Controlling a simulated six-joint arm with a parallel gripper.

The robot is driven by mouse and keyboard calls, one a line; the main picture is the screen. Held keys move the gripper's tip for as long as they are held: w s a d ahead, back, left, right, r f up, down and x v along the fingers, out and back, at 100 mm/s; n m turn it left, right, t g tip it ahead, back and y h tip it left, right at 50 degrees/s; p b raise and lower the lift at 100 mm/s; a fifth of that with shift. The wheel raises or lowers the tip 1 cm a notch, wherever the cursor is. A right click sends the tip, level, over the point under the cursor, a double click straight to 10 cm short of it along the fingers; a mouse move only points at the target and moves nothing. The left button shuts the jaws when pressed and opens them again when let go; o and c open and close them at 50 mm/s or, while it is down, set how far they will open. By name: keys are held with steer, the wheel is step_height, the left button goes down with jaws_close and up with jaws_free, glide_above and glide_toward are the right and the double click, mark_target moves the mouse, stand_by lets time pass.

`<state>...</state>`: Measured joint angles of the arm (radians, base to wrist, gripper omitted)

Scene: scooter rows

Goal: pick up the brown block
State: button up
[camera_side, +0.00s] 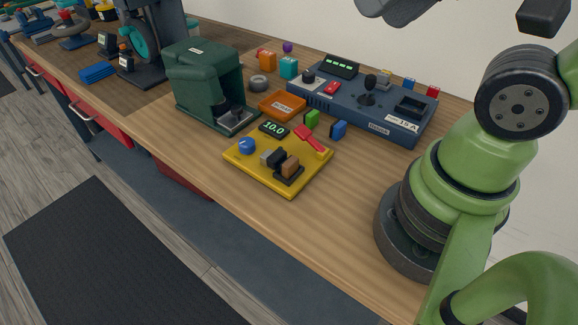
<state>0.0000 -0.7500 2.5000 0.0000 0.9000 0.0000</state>
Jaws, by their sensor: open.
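The brown block (290,167) sits on a small black holder (289,178) near the front right part of the yellow board (243,167). A black piece and a grey piece stand close beside it on the left. I cannot tell whether they touch it. My gripper's fingers do not show in this view. Only parts of my green arm show at the right, with grey and black parts cut off at the top edge. Nothing covers the brown block from this side.
The yellow board also carries a blue knob (246,146), a display (273,129) and a red lever (311,139). A dark green machine (205,80) stands behind left. A blue console (375,104) and orange tray (282,105) lie behind. The wooden bench (345,215) is clear to the right.

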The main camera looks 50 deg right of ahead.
steer(key=o, duration=0.4)
steer(key=shift+o, duration=0.2)
steer(key=n+g+h, duration=0.2)
steer(key=n+g, duration=0.2)
steer(key=g, duration=0.3)
glide_above(293, 163)
step_height(293, 163, down, 18)
steer(key=f, duration=0.4)
steer(key=shift+s, duration=0.3)
steer(key=shift+w+f, duration=0.15)
steer(key=shift+f, duration=1.4)
steer(key=shift+w+f, duration=0.15)
steer(key=shift+f, duration=1.4)
